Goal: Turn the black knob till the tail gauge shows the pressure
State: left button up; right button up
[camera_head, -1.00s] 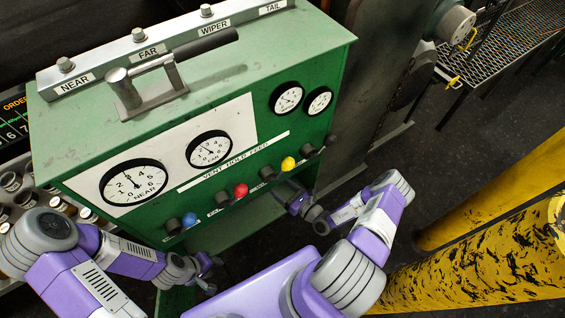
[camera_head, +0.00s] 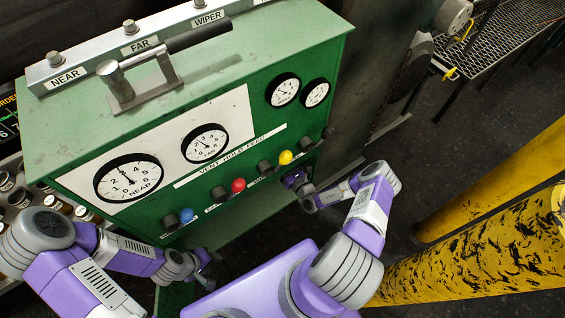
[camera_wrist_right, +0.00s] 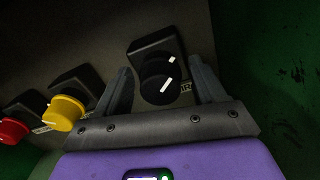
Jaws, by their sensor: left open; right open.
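The black knob (camera_wrist_right: 160,84) with a white mark is on a black block at the right end of the knob row. In the right wrist view it lies between the open fingers of my right gripper (camera_wrist_right: 161,72); contact cannot be told. In the head view the knob (camera_head: 328,132) is small, and my right gripper (camera_head: 291,178) is below it, partly hidden by its wrist. Two small gauges, one left (camera_head: 283,90) and one right (camera_head: 317,94), are at the panel's upper right; their labels are too small to read. My left gripper (camera_head: 209,271) is open and empty, low before the cabinet.
Yellow (camera_head: 286,157), red (camera_head: 238,184) and blue (camera_head: 187,215) knobs share the row. Larger NEAR (camera_head: 128,178) and FAR (camera_head: 205,143) gauges are left on the green cabinet (camera_head: 240,75). A handle (camera_head: 140,75) is on top. Yellow posts (camera_head: 470,255) stand at right.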

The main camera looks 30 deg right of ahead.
jog(key=shift+c, duration=0.3)
jog(key=c, duration=1)
jog(key=shift+n, duration=0.3)
jog(key=n+p, duration=0.3)
jog(key=shift+r+n, duration=0.1)
jog(key=shift+n, duration=0.2)
jog(key=n+p, duration=0.2)
jog(key=n, duration=0.3)
jog(key=shift+p, duration=0.35)
jog(key=shift+n, duration=0.4)
jog(key=o, duration=1.1)
jog(key=shift+c, duration=0.2)
